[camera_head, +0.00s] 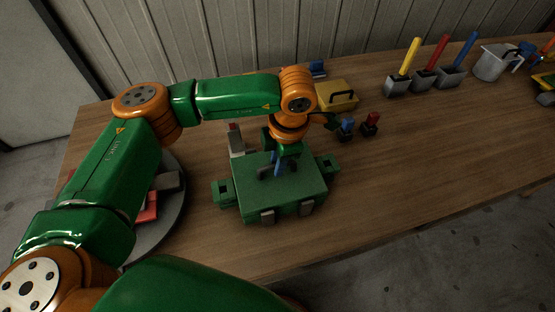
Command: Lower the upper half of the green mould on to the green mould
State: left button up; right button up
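The green mould (252,212) stands on the wooden table near the middle of the head view. It has a lug with a square hole at each side and two grey clasps on its front face. A flat green top (300,187), which looks like the upper half, lies over it. I cannot tell whether a gap is left between the two. My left gripper (277,168) points down at the middle of this top, around or beside a small blue piece. The arm and wrist hide part of it, so its grip is unclear. My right gripper is not in view.
A round plate (172,215) with red and grey blocks is at the left, partly behind my arm. A grey upright piece (236,146) is behind the mould. A yellow case (337,96), blue (346,128) and red (370,121) knobs stand behind right. The table's right front is clear.

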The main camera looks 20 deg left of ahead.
pick_arm(q)
jog(key=o, duration=0.3)
